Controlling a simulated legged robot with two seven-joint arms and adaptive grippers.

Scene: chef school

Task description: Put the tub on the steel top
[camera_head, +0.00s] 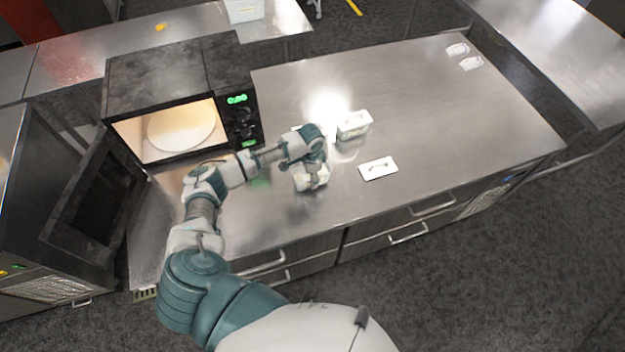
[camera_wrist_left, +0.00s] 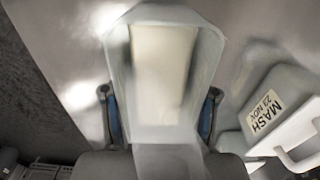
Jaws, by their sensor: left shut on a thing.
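A pale open tub (camera_head: 313,182) is between the fingers of my left gripper (camera_head: 314,166), over the near middle of the steel top (camera_head: 440,110). In the left wrist view the tub (camera_wrist_left: 163,75) fills the middle, with pale contents inside. The fingers of my left gripper (camera_wrist_left: 158,118) close on its two sides. I cannot tell whether its base touches the steel. My right gripper is not in view.
A second tub (camera_head: 354,126) stands just behind; its label reads MASH in the left wrist view (camera_wrist_left: 264,108). A loose white lid (camera_head: 378,168) lies to the right. The microwave (camera_head: 180,95) stands open and lit at left. The right of the top is mostly clear.

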